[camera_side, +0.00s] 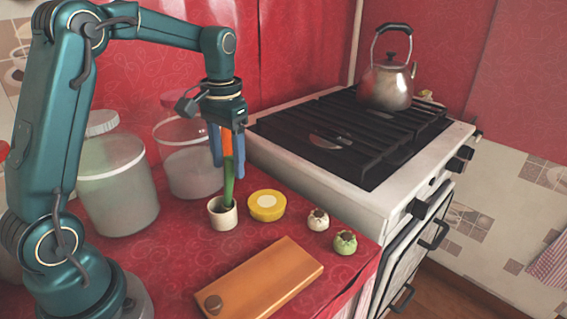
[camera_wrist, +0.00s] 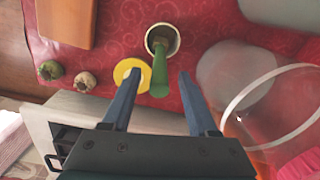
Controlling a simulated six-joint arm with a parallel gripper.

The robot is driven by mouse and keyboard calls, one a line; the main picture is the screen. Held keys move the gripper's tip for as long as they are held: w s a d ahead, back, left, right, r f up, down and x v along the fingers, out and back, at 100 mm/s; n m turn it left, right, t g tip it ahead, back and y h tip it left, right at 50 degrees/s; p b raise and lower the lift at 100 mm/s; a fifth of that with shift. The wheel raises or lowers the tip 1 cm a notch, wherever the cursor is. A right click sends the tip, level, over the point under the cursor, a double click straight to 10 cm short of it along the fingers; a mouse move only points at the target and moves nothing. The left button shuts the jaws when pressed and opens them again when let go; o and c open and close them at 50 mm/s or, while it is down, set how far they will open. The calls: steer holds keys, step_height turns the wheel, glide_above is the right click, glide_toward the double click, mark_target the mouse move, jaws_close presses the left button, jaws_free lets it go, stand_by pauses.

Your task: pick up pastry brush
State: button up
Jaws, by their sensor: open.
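The pastry brush (camera_side: 229,187) appears to be the tall thing with a green lower part, standing in a small cream cup (camera_side: 222,217); an orange part shows above the green, between my fingers. In the wrist view the green brush (camera_wrist: 160,72) points up out of the cup (camera_wrist: 174,31) towards the camera. My gripper (camera_side: 228,162) is above the cup with its blue fingers on either side of the brush's upper part. In the wrist view my gripper (camera_wrist: 158,80) is open, with gaps between both fingers and the green part. The brush's lower end is hidden in the cup.
A yellow round tub (camera_side: 266,206) stands right beside the cup. Large clear jars (camera_side: 117,185) stand behind and left. A wooden board (camera_side: 262,281) lies in front. A stove with a kettle (camera_side: 386,84) is at right.

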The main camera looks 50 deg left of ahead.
mark_target(230, 185)
steer(key=shift+f, duration=3.1)
jaws_close()
